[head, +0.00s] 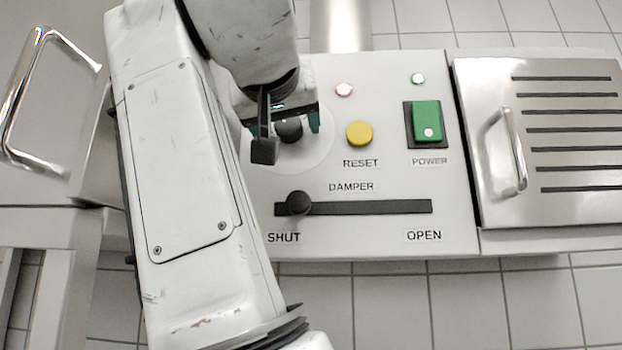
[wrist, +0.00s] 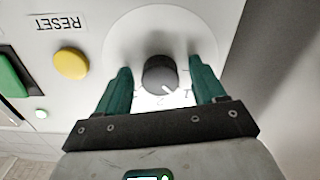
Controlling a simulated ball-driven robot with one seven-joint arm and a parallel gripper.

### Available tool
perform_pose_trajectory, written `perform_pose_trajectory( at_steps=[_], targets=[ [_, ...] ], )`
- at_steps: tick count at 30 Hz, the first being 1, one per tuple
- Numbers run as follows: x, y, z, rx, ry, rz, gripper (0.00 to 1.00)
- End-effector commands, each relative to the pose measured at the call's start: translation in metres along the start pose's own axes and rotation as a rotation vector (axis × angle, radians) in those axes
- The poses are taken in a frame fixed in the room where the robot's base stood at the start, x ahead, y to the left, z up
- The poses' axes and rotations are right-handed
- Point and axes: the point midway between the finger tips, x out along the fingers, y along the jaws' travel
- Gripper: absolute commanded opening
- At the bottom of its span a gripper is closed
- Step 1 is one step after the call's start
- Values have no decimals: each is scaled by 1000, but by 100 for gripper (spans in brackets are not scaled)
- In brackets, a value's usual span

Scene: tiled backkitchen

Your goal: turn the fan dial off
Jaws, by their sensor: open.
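The fan dial (wrist: 160,75) is a round black knob with a white pointer line, on a pale round plate. In the wrist view the pointer slants down to the right; part of the marks around the knob is hidden. My gripper (wrist: 160,78) is open, with one green finger on each side of the dial and a visible gap to it. In the head view the dial (head: 289,131) is partly covered by my gripper (head: 291,124) and wrist, and its marks cannot be read there.
The panel (head: 385,225) also carries a yellow RESET button (head: 359,134), a green POWER switch (head: 427,120) and a damper slider (head: 298,203) at the SHUT end. A red lamp and a green lamp sit above. A louvred metal door (head: 560,205) with a handle is to the right.

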Motion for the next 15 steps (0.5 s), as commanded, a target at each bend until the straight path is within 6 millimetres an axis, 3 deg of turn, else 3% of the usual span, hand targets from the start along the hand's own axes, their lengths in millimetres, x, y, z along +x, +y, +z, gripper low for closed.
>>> perform_pose_trajectory(
  at_steps=[7,15],
  targets=[
    [-1,0,0,0,0,0,69],
    [0,0,0,0,0,0,44]
  ],
)
